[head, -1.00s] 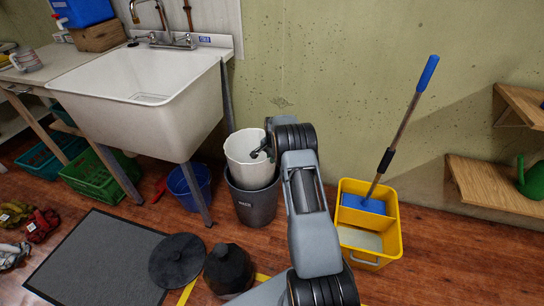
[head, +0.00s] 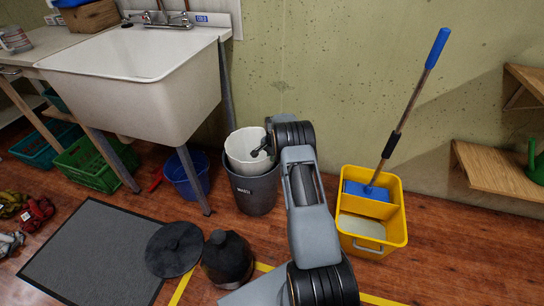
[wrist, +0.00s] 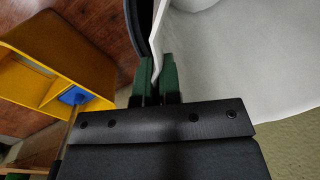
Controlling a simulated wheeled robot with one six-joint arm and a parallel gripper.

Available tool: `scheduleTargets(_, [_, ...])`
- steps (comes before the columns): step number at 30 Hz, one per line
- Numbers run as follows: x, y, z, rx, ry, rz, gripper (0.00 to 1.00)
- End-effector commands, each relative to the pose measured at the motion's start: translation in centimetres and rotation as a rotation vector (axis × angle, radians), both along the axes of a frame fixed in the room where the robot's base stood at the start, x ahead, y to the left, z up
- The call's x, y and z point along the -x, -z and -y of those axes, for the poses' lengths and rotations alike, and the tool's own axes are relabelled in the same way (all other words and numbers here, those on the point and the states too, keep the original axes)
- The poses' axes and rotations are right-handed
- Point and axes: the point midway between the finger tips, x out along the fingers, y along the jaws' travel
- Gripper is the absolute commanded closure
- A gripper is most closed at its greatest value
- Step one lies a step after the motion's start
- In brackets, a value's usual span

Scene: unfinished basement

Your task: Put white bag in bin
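The white bag (head: 241,149) sits partly inside the grey bin (head: 255,192), with its upper part standing above the bin's rim. My gripper (head: 263,150) is at the right side of the bag's top, above the bin. In the wrist view the green fingertips (wrist: 158,78) are closed on the thin white edge of the bag (wrist: 235,60). The dark rim of the bin (wrist: 145,25) is close beside the fingers. The lower part of the bag is hidden inside the bin.
A white sink (head: 150,85) and a blue bucket (head: 187,172) are left of the bin. A yellow mop bucket (head: 375,235) with a mop stands to the right. A black round container (head: 227,258) and a dark disc (head: 174,249) are on the floor in front.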

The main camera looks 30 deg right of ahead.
Motion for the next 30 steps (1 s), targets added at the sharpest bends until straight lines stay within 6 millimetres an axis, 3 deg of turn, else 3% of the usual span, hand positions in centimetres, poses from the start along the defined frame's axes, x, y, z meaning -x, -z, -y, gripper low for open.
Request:
scheduleTargets(10, [0.0,0.1,0.0,0.000,0.000,0.000,1.00])
scheduleTargets(12, [0.0,0.1,0.0,0.000,0.000,0.000,0.88])
scheduleTargets(19, [0.0,0.1,0.0,0.000,0.000,0.000,0.66])
scheduleTargets(26, [0.0,0.1,0.0,0.000,0.000,0.000,0.65])
scheduleTargets(30, [0.0,-0.9,0.0,0.001,0.000,0.001,0.65])
